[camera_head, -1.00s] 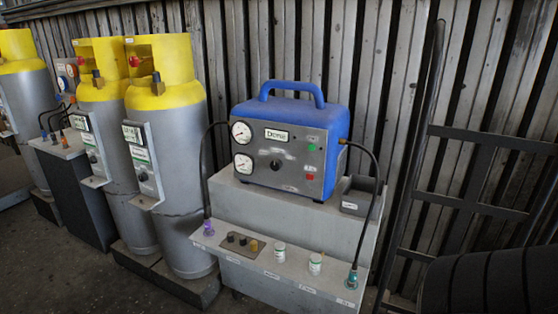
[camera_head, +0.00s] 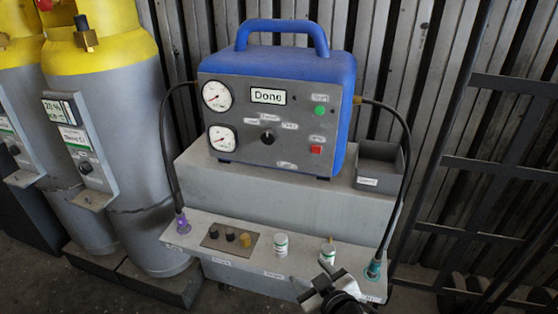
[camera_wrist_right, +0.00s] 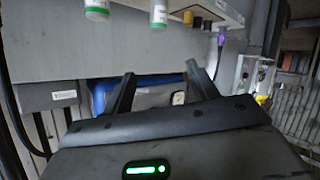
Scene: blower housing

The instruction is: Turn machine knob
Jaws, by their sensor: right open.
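The blue machine (camera_head: 345,95) with a grey front panel stands on a stepped grey bench. Its black knob (camera_head: 267,137) sits mid-panel, below a display reading "Done" (camera_head: 268,96). Two round gauges (camera_head: 216,97) are on the left; a green button (camera_head: 320,111) and a red button (camera_head: 316,149) are on the right. My right gripper (camera_head: 322,282) is open and empty low in the head view, in front of the bench's lower shelf, well below and apart from the knob. In the right wrist view, its fingers (camera_wrist_right: 161,74) are spread and part of the blue machine (camera_wrist_right: 150,95) shows between them. My left gripper is out of view.
The lower shelf (camera_head: 215,258) holds two white vials (camera_head: 281,246) and a plate with small caps (camera_head: 229,239). Black hoses (camera_head: 407,160) run down both sides of the machine. A grey bin (camera_head: 380,165) is at right. Yellow-topped cylinders (camera_head: 130,150) stand at left.

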